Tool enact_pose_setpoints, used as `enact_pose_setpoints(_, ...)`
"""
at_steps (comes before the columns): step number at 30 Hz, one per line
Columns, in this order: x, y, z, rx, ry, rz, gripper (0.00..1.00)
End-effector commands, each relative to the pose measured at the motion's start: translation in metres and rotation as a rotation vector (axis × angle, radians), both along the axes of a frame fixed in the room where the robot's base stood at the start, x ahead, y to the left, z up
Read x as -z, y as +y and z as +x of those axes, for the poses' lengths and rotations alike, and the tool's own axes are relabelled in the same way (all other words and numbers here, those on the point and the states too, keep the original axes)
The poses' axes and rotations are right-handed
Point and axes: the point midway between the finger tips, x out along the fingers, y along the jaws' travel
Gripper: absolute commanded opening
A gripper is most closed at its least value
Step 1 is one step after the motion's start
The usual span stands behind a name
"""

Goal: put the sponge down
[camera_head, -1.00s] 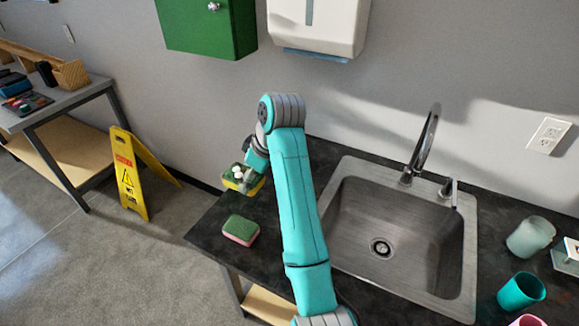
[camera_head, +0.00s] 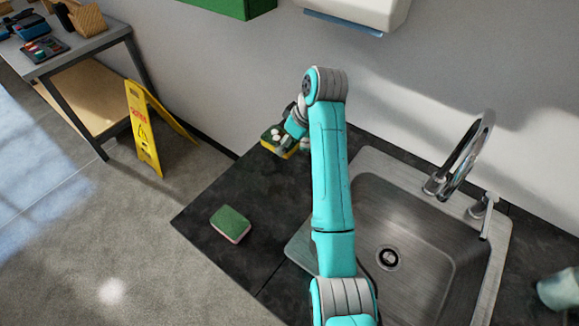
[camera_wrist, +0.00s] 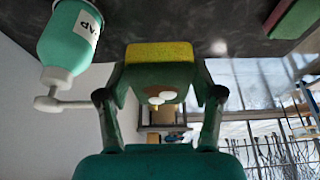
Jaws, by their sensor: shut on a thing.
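My gripper (camera_wrist: 158,82) is shut on a yellow and green sponge (camera_wrist: 160,57), with a finger on each side of it. Two white round spots show on the sponge's green face. In the head view the held sponge (camera_head: 270,140) is over the back left part of the dark counter (camera_head: 215,265), partly covered by my gripper (camera_head: 287,137). I cannot tell whether it touches the counter. A second sponge, green on top and pink below (camera_head: 230,224), lies on the counter nearer the front; its edge shows in the wrist view (camera_wrist: 294,17).
A teal soap bottle with a white pump (camera_wrist: 68,42) is close beside the held sponge in the wrist view. The steel sink (camera_head: 440,225) and tap (camera_head: 465,155) are to the right. A yellow floor sign (camera_head: 145,128) stands left of the counter. Counter around the second sponge is clear.

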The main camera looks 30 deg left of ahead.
Motion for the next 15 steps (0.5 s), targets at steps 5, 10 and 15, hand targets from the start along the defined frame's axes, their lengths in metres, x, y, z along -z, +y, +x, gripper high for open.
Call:
enact_pose_setpoints(5,0.042,-0.001,-0.001,0.001,0.004,-0.002,0.44)
enact_pose_setpoints(10,0.066,0.000,0.000,0.000,0.001,0.000,0.44)
enact_pose_setpoints(15,0.075,0.000,0.000,0.000,0.001,0.000,0.44)
